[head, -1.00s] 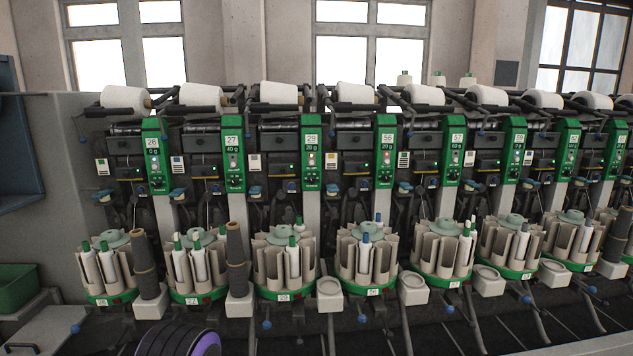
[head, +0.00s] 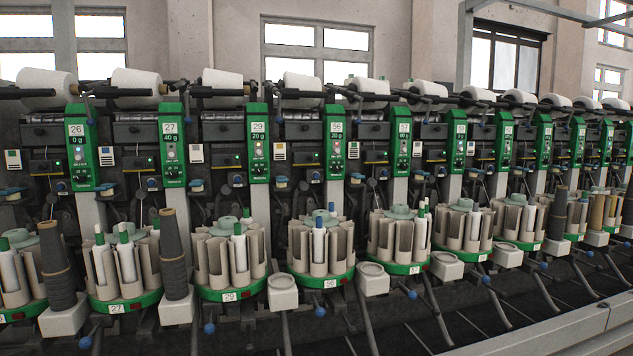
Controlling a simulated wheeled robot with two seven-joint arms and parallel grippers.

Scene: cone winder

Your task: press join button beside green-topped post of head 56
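The green-topped post of head 56 (head: 337,160) stands near the middle of the head view, with "56" on a white plate and a "20 g" display below it. Small knobs and lights sit on its green face. Which of these carries the join button is too small to tell. The round bobbin magazine marked 56 (head: 331,283) is below, holding a blue-tipped bobbin (head: 319,238). Neither of my grippers is in view.
Post 29 (head: 258,160) is to the left and post 57 (head: 404,155) to the right, in a long row of similar heads. Magazines, pale cups (head: 283,292) and dark yarn cones (head: 173,250) jut out in front. A pale rail (head: 560,334) crosses the lower right.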

